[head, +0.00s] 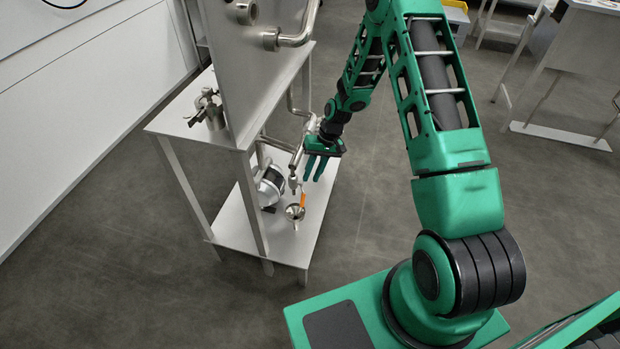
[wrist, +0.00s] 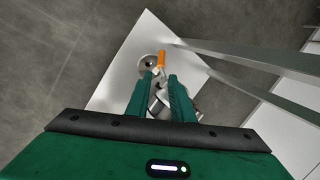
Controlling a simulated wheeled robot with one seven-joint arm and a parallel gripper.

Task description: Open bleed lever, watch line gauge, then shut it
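The bleed lever, a small orange handle (head: 303,200), hangs on the pipework above the lower shelf of the steel stand. It also shows in the wrist view (wrist: 162,58), just beyond the fingertips. My gripper (head: 313,174) is beside the vertical pipe, a little above and to the right of the lever in the head view. In the wrist view my gripper's (wrist: 161,77) two green fingers are apart with a gap between them, and the lever is not between them. I cannot make out a line gauge face in either view.
A steel funnel (head: 295,212) sits below the lever, over the lower shelf (head: 237,222). A silver motor-like body (head: 270,186) stands to its left. The stand's legs (head: 249,205) and pipes (head: 283,145) are close to my gripper. Open floor (head: 380,220) lies to the right.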

